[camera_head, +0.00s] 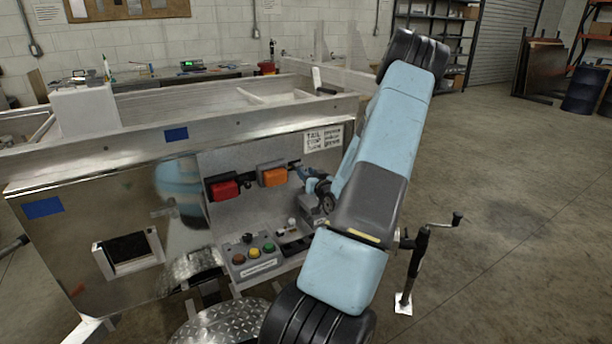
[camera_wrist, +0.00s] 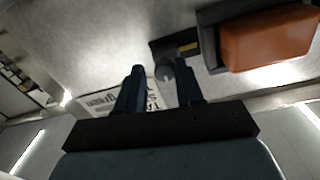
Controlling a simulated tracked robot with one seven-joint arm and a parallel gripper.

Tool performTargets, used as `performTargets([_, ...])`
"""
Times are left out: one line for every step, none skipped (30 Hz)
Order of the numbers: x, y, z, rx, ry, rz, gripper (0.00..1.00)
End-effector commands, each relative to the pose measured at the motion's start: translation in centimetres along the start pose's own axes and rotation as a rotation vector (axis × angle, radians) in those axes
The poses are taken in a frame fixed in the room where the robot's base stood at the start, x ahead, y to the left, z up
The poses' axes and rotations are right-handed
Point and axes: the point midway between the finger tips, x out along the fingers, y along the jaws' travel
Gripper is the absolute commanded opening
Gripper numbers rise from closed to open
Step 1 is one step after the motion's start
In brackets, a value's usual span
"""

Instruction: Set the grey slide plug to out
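A grey round-ended plug (camera_wrist: 165,70) shows in the wrist view, beside a dark bracket (camera_wrist: 168,47) with a small yellow mark. I take it for the grey slide plug. The dark bracket is next to the orange lamp (camera_wrist: 268,40). My gripper (camera_wrist: 160,66) is open, with one dark finger on each side of the plug. A gap shows on the left of the plug; I cannot tell whether the right finger touches it. In the head view my gripper (camera_head: 306,177) is at the panel right of the orange lamp (camera_head: 273,175), and the plug is not clear there.
A red lamp (camera_head: 223,188) is left of the orange one. A button box (camera_head: 254,254) with red, yellow and green buttons sits below. A printed sign (camera_head: 323,138) is above my gripper and shows close behind the fingers in the wrist view. A crank jack (camera_head: 418,262) stands at right.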

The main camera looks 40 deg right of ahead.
Motion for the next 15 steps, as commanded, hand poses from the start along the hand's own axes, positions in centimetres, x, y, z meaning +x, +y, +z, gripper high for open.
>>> performTargets([-0.2,0.0,0.0,0.000,-0.001,0.001,0.36])
performTargets([-0.4,0.0,0.0,0.000,-0.001,0.000,0.36])
performTargets([-0.7,0.0,0.0,0.000,-0.002,0.000,0.36])
performTargets([-1.0,0.0,0.0,0.000,-0.002,0.000,0.36])
performTargets([-1.4,0.0,0.0,-0.001,-0.001,0.000,0.36])
performTargets([-2.0,0.0,0.0,-0.001,-0.001,0.001,0.36])
performTargets([-2.5,0.0,0.0,0.000,-0.002,0.002,0.36])
performTargets([-3.0,0.0,0.0,0.000,-0.002,0.002,0.36])
performTargets([-3.8,0.0,0.1,0.000,-0.002,0.001,0.36])
performTargets([-4.4,0.0,0.1,0.000,-0.002,0.001,0.36])
performTargets([-5.0,0.1,0.1,0.000,-0.002,0.002,0.36])
performTargets([-5.9,0.1,0.1,0.001,-0.003,0.003,0.36])
performTargets([-6.5,0.1,0.1,0.000,-0.002,0.002,0.36])
performTargets([-7.0,0.1,0.1,0.000,-0.002,0.002,0.36])
performTargets([-7.8,0.0,0.1,0.001,-0.003,0.003,0.36])
